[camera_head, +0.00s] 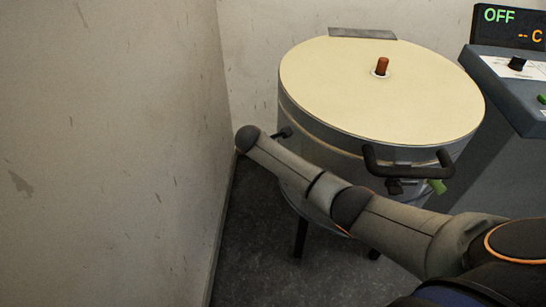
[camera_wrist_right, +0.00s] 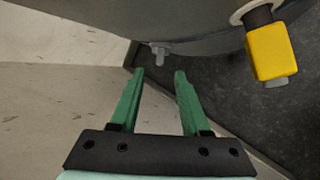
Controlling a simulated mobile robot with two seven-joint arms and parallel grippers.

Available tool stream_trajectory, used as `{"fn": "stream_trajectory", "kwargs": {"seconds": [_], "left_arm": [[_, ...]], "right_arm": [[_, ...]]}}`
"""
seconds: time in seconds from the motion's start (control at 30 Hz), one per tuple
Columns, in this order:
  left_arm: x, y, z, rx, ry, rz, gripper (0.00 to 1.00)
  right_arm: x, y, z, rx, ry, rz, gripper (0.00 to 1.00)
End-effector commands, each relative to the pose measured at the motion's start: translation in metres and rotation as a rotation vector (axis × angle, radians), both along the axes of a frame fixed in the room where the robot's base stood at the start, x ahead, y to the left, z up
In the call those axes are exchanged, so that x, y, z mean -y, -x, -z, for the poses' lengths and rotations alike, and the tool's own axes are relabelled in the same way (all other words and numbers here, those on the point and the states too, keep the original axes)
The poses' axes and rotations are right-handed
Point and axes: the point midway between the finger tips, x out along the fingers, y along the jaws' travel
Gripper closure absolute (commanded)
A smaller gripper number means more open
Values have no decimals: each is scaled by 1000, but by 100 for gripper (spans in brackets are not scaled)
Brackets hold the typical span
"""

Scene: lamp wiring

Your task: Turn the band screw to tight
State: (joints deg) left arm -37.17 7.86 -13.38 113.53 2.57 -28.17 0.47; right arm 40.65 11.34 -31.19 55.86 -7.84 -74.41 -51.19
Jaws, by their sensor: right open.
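The kiln-like drum (camera_head: 330,118) stands upright with a flat cream lid (camera_head: 365,95) and a metal band around its upper wall. In the right wrist view, a small grey screw-like part (camera_wrist_right: 160,50) projects under the drum's curved edge; it may be the band screw, but its tightness cannot be told. My right gripper (camera_wrist_right: 158,76) is open and empty, its green fingers pointing toward that part, which appears just beyond and between the fingertips, apart from them. In the head view my right arm crosses in front of the drum; its gripper does not show. My left gripper is not in view.
A yellow block-like fitting (camera_wrist_right: 272,52) projects from the drum, right of the fingers. A black handle (camera_head: 408,165) sits on the drum's front, near a green part (camera_head: 437,187). A control box (camera_head: 515,80) reading OFF stands at right. A wall (camera_head: 110,150) is close at left.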

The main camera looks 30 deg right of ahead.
Motion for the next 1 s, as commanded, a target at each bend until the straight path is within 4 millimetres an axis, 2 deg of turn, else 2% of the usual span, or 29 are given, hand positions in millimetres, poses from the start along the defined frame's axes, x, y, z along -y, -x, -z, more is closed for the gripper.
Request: {"fn": "stream_trajectory", "kwargs": {"seconds": [0.03, 0.1, 0.3, 0.5, 0.8, 0.83, 1.0], "left_arm": [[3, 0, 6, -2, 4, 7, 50], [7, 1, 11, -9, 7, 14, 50], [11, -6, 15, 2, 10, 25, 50], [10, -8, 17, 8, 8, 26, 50], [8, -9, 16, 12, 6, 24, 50], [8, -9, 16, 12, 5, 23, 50], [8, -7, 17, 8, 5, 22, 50]], "right_arm": [[4, -3, 11, -2, 1, 2, 54], [9, -8, 20, -1, 0, 2, 54], [20, -19, 39, 0, -1, 2, 54], [25, -23, 46, 0, -2, 0, 54], [26, -24, 46, 1, -2, 0, 54], [26, -24, 46, 1, -2, 0, 55], [26, -24, 46, 1, -2, 0, 74]]}}
